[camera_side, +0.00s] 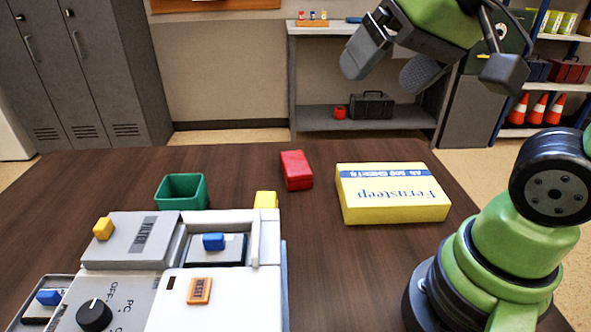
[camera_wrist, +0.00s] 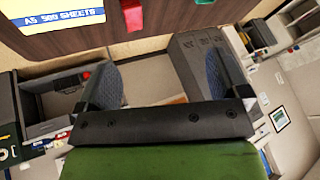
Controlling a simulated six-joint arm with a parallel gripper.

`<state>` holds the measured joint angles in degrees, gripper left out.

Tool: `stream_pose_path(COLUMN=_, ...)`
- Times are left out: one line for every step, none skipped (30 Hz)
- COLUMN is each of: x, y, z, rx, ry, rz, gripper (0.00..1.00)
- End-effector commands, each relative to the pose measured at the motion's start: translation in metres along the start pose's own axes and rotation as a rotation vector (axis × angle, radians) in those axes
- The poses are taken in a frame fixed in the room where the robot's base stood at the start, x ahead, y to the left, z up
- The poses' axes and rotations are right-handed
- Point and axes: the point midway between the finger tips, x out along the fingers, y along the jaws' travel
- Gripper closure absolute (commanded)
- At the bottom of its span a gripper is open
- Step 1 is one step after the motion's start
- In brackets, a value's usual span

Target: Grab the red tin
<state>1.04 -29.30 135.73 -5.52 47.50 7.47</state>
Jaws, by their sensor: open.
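The red tin (camera_side: 296,169) is a small box-shaped block lying on the dark table, between the green bin and the yellow paper box. In the wrist view the red tin (camera_wrist: 133,14) is at the top edge, partly cut off. My gripper (camera_side: 390,72) is at the top of the side view, high above the table and to the right of the tin. Its two grey-padded fingers are apart with nothing between them. The fingers also show in the wrist view (camera_wrist: 160,70), apart from the tin.
A yellow paper box (camera_side: 393,203) lies right of the tin. A green open bin (camera_side: 181,193) stands to its left. A grey-white machine with knobs and switches (camera_side: 223,285) fills the front left, with a yellow block (camera_side: 266,200) at its back edge. Table around the tin is clear.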

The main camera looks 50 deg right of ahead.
Motion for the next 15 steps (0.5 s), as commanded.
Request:
stream_pose_path(x=0.012, y=0.001, z=-0.015, rx=0.016, ry=-0.014, rz=0.042, gripper=0.06)
stream_pose_path(x=0.020, y=0.002, z=-0.025, rx=0.026, ry=-0.017, rz=0.066, gripper=0.06)
stream_pose_path(x=0.030, y=0.003, z=-0.037, rx=0.038, ry=-0.017, rz=0.095, gripper=0.06)
stream_pose_path(x=0.039, y=0.004, z=-0.046, rx=0.046, ry=-0.019, rz=0.118, gripper=0.06)
stream_pose_path(x=0.048, y=0.005, z=-0.054, rx=0.053, ry=-0.020, rz=0.138, gripper=0.06)
stream_pose_path(x=0.061, y=0.007, z=-0.065, rx=0.062, ry=-0.021, rz=0.164, gripper=0.06)
stream_pose_path(x=0.071, y=0.009, z=-0.072, rx=0.069, ry=-0.024, rz=0.183, gripper=0.06)
stream_pose_path(x=0.082, y=0.011, z=-0.079, rx=0.073, ry=-0.024, rz=0.202, gripper=0.06)
stream_pose_path(x=0.097, y=0.015, z=-0.087, rx=0.080, ry=-0.027, rz=0.225, gripper=0.06)
stream_pose_path(x=0.109, y=0.017, z=-0.093, rx=0.085, ry=-0.029, rz=0.242, gripper=0.06)
stream_pose_path(x=0.121, y=0.020, z=-0.098, rx=0.089, ry=-0.031, rz=0.257, gripper=0.06)
stream_pose_path(x=0.139, y=0.024, z=-0.104, rx=0.095, ry=-0.034, rz=0.277, gripper=0.06)
stream_pose_path(x=0.152, y=0.027, z=-0.108, rx=0.097, ry=-0.036, rz=0.291, gripper=0.06)
stream_pose_path(x=0.165, y=0.031, z=-0.111, rx=0.100, ry=-0.039, rz=0.304, gripper=0.06)
stream_pose_path(x=0.183, y=0.036, z=-0.114, rx=0.103, ry=-0.042, rz=0.319, gripper=0.06)
